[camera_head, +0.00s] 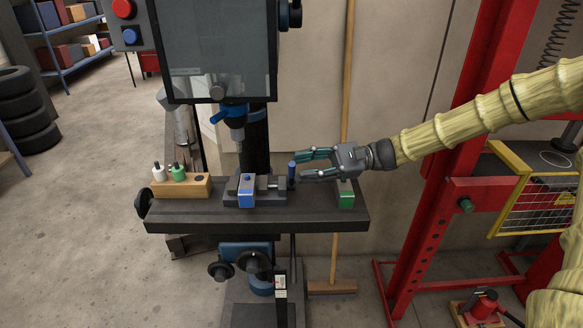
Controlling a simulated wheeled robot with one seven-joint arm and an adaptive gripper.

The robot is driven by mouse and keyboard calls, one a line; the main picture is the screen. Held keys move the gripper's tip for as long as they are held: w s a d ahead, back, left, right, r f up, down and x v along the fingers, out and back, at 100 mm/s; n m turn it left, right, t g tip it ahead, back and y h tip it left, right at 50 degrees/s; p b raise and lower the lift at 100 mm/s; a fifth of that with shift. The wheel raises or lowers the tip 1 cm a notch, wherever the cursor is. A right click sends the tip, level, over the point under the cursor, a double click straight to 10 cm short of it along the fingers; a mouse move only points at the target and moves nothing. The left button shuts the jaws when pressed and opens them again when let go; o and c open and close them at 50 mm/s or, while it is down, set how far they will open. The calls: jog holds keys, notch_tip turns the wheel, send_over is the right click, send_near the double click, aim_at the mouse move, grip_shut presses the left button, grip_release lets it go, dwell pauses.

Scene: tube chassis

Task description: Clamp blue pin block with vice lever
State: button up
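The blue pin block (246,194) sits in the grey vice (268,198) on the drill press table, towards the vice's left side. Whether the jaws press on it cannot be told. The vice lever (291,175) has a blue grip and stands upright at the vice's right end. My gripper (300,165) comes in from the right, with its fingers spread and pointing left at the lever. The fingertips are close to the blue grip. Whether they touch it or reach around it is unclear. No held object shows between the fingers.
The drill chuck (237,130) hangs above the vice. A red frame (460,150) stands at right.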

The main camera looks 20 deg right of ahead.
aim_at(292, 175)
jog(key=shift+a, duration=1.8)
grip_shut()
